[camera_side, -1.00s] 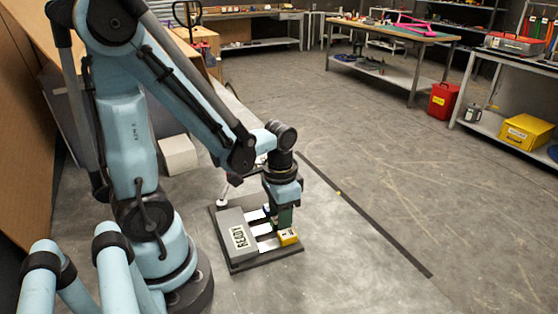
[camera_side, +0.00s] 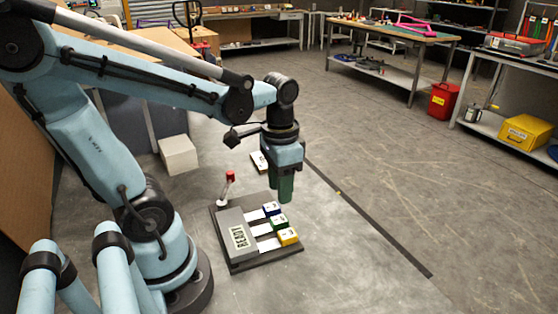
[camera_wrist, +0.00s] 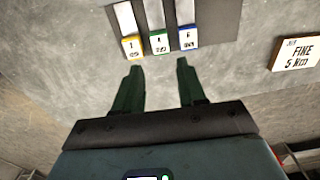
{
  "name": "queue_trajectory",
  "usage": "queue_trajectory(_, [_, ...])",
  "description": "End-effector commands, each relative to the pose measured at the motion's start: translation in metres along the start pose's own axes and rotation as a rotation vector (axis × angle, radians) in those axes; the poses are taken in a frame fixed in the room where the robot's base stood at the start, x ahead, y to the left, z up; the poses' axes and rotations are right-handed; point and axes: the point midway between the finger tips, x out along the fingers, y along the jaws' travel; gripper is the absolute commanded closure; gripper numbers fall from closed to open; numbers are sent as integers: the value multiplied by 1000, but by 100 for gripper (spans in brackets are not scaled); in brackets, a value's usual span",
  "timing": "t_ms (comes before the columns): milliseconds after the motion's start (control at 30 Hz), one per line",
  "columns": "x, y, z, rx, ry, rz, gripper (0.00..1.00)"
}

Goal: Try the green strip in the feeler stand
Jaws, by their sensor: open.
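Three pale strips lead from the block to coloured handles: blue (camera_side: 271,209), green (camera_side: 279,222) and yellow (camera_side: 288,236). In the wrist view the green handle (camera_wrist: 159,43) sits between the yellow handle (camera_wrist: 132,47) and the blue handle (camera_wrist: 187,39). My gripper (camera_side: 285,192) hangs above the stand, pointing down, apart from all handles. In the wrist view its green fingers (camera_wrist: 158,67) are open and empty, with the green handle in line between and beyond the tips.
A red-knobbed lever (camera_side: 230,176) stands at the stand's back left. A white block (camera_side: 178,155) is farther back.

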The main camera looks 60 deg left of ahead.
Motion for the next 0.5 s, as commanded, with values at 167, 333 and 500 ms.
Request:
queue_trajectory(167, [-20,0,0,0,0,0,60])
queue_trajectory(333, [-32,0,0,0,1,0,60])
queue_trajectory(500, [-36,0,0,0,1,0,60])
